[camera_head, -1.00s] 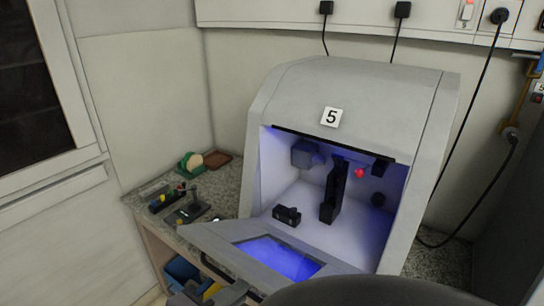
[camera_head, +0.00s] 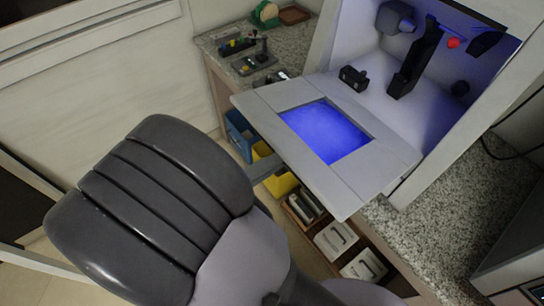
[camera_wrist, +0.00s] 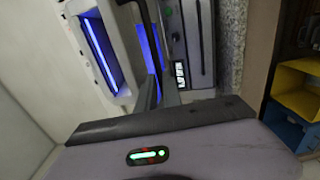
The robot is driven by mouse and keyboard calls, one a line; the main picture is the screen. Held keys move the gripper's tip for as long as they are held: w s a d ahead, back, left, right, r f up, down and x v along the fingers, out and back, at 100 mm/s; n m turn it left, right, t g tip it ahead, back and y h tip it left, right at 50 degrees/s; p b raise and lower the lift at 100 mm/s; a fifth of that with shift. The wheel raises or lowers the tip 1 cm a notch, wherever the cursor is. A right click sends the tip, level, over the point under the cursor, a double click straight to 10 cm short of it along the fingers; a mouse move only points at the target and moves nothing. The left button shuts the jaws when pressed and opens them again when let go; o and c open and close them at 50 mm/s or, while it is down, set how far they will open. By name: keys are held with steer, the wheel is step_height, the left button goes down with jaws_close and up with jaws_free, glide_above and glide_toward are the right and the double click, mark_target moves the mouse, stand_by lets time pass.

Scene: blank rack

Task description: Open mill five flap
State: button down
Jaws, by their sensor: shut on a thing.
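The flap (camera_head: 268,97) of mill five is a grey panel with a blue-lit window (camera_head: 325,130). In the head view it is swung down from the mill's front, and the lit chamber (camera_head: 385,75) stands open above it. In the wrist view, the housing of my gripper fills the bottom, with a green light on it. My gripper (camera_wrist: 175,98) is at the flap's outer edge, shut on its handle. The fingertips and the handle are mostly hidden, and the grip itself does not show clearly.
A granite worktop (camera_head: 450,215) runs to the right of the flap. Yellow (camera_head: 280,183) and blue (camera_head: 238,130) bins and several drawers lie below it. Small tools (camera_head: 240,45) stand on the worktop behind the flap. Open floor lies to the left.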

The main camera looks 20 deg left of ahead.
steer(key=c, duration=1.8)
jaws_free()
steer(key=shift+w+d, duration=0.1)
steer(key=p+v, duration=0.6)
steer(key=v, duration=1.1)
steer(key=shift+s, duration=0.25)
